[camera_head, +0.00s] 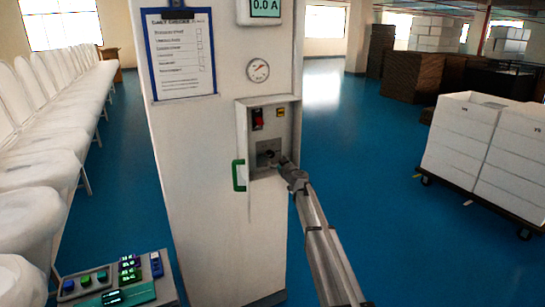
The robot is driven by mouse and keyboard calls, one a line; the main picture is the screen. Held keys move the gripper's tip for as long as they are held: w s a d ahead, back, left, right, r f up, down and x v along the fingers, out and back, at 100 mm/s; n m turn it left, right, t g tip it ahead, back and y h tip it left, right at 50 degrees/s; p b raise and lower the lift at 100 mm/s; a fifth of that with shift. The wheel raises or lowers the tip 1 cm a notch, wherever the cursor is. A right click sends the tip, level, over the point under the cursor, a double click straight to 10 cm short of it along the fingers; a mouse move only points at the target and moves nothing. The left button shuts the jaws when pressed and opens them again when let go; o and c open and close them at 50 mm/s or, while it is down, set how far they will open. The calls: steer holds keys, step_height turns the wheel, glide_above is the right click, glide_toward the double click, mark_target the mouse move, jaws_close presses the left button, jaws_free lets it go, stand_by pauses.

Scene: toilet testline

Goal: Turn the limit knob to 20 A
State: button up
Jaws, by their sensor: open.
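The limit knob (265,155) appears as a small dark shape on the lower grey plate of the recessed panel (254,166) in the white column. Its pointer and the scale marks are too small to read. My arm comes in from the lower right, and my gripper (277,161) is at the knob's right side, in front of the plate. The gripper is open. Its fingers are small and dark here, so I cannot tell whether they touch or surround the knob. The display (265,7) at the top reads 0.0 A.
A red switch (257,119) and a yellow label (281,112) are above the knob. A green handle (239,175) sticks out at the panel's left. A round gauge (258,70) and a clipboard (180,53) are higher up. A button console (115,283) stands lower left.

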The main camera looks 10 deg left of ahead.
mark_target(272, 155)
steer(key=shift+x, duration=3.05)
steer(key=shift+c, duration=0.2)
steer(key=c, duration=1.1)
steer(key=shift+d, duration=0.15)
